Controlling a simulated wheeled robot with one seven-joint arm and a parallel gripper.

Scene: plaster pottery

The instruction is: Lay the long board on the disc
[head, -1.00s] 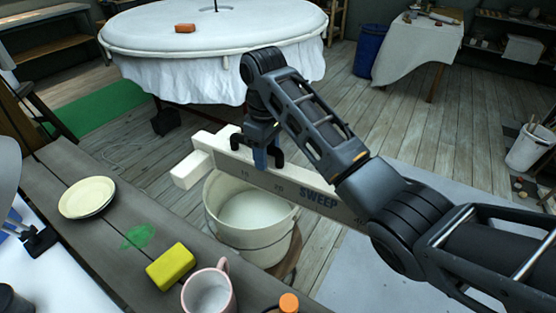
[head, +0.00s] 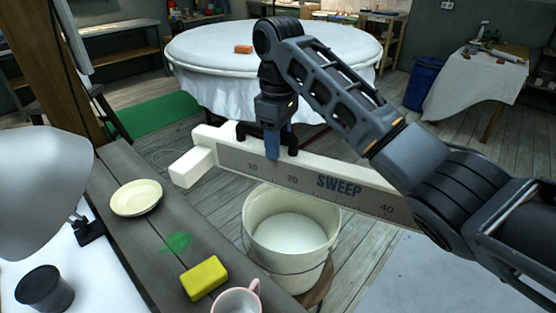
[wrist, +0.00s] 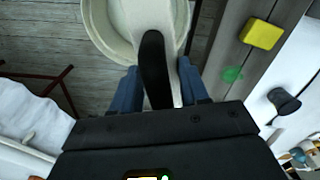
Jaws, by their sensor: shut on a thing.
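The long board (head: 232,163) is pale with a grey face marked with numbers and "SWEEP", and a block at its left end. My gripper (head: 272,148) is shut on the dark handle on top of the board. The board hangs level in the air over the bucket; my arm hides its right end. In the wrist view the dark handle (wrist: 154,65) stands between the blue fingers of my gripper (wrist: 157,88). The disc (head: 320,58) is the large round white top with draped cloth, beyond the board and apart from it.
A white bucket (head: 290,262) stands below the board. The dark bench at left holds a cream plate (head: 136,197), a yellow sponge (head: 204,278) and a pink mug (head: 238,299). A blue bin (head: 424,83) stands right of the disc.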

